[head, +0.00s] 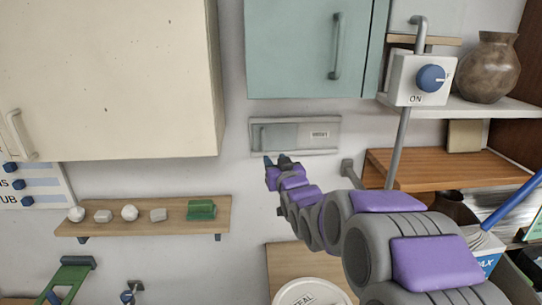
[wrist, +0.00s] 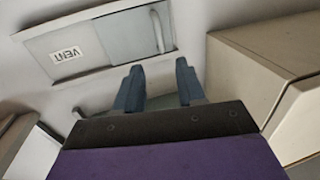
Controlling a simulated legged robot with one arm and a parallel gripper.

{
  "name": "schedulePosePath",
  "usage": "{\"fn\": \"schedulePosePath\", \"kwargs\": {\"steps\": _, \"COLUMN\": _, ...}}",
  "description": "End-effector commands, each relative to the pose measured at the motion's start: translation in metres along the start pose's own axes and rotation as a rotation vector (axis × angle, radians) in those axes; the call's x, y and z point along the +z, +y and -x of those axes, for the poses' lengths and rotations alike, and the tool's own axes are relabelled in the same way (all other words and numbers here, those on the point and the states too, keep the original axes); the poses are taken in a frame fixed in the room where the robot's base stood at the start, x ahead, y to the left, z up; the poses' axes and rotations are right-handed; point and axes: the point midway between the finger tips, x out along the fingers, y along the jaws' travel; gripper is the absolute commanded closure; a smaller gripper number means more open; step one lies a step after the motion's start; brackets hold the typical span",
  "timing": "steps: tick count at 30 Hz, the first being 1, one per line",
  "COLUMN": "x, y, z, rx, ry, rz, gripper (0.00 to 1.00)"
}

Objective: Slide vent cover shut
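A grey rectangular vent frame (head: 340,137) is fixed on the wall under the teal cabinet. In the head view its labelled plate (head: 320,134) is at the right and a plain panel with an upright handle (head: 264,137) is at the left. In the wrist view the frame looks upside down, with the VENT label (wrist: 66,54) at left, the grey-green sliding cover (wrist: 128,38) at right and its handle (wrist: 157,30) near the right end. My gripper (head: 277,160) is just below the vent's left half. In the wrist view its blue fingers (wrist: 160,84) stand apart, empty, short of the handle.
A cream cabinet (head: 110,75) is left of the vent and a teal cabinet (head: 305,45) above it. A switch box with a blue knob (head: 431,78) and a wooden shelf (head: 440,168) are at right. A small shelf (head: 185,225) holds several lumps and a green block.

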Motion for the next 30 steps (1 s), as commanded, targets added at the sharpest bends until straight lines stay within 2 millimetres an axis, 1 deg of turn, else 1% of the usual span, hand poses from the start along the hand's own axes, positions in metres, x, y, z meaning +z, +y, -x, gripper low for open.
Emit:
{"fn": "schedulePosePath", "kwargs": {"steps": 1, "x": -0.001, "y": 0.001, "z": 0.009, "rx": 0.001, "ry": 0.001, "rz": 0.000, "gripper": 0.61}}
{"fn": "schedulePosePath", "kwargs": {"steps": 3, "x": -0.001, "y": 0.000, "z": 0.020, "rx": 0.000, "ry": 0.001, "rz": -0.001, "gripper": 0.61}}
{"fn": "schedulePosePath", "kwargs": {"steps": 9, "x": 0.001, "y": 0.001, "z": 0.040, "rx": 0.000, "ry": -0.002, "rz": -0.001, "gripper": 0.61}}
{"fn": "schedulePosePath", "kwargs": {"steps": 15, "x": 0.001, "y": 0.001, "z": 0.048, "rx": 0.000, "ry": -0.002, "rz": -0.001, "gripper": 0.61}}
{"fn": "schedulePosePath", "kwargs": {"steps": 25, "x": 0.002, "y": 0.001, "z": 0.050, "rx": 0.001, "ry": -0.007, "rz": 0.000, "gripper": 0.61}}
{"fn": "schedulePosePath", "kwargs": {"steps": 28, "x": 0.010, "y": 0.002, "z": 0.056, "rx": 0.010, "ry": -0.052, "rz": 0.002, "gripper": 0.61}}
{"fn": "schedulePosePath", "kwargs": {"steps": 30, "x": 0.023, "y": 0.004, "z": 0.067, "rx": 0.023, "ry": -0.123, "rz": 0.004, "gripper": 0.61}}
